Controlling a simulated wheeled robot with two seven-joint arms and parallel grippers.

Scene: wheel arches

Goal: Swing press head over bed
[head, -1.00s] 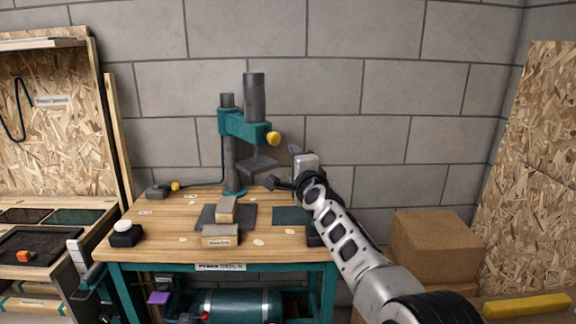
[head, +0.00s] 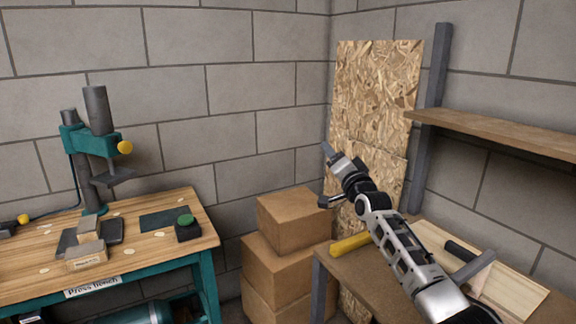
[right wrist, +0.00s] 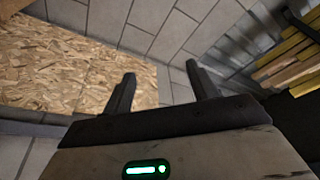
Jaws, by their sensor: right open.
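The press stands at the left of the head view on the press bench (head: 40,274). Its teal press head (head: 88,140) has a grey cylinder on top, a yellow knob (head: 125,147) and a dark square plate (head: 113,177) hanging below. The dark bed plate (head: 112,232) lies on the bench, with a block (head: 90,226) on it. My right gripper (head: 327,177) is raised well to the right of the press, in front of the chipboard. It is open and empty; both fingers stand apart in the right wrist view (right wrist: 160,73). My left gripper is out of view.
A labelled block (head: 87,254), a dark green mat (head: 163,218) and a black box with a green button (head: 187,222) are on the bench. Stacked cardboard boxes (head: 290,222) stand right of it. A side table holds a yellow bar (head: 350,243). A shelf (head: 500,132) juts out at right.

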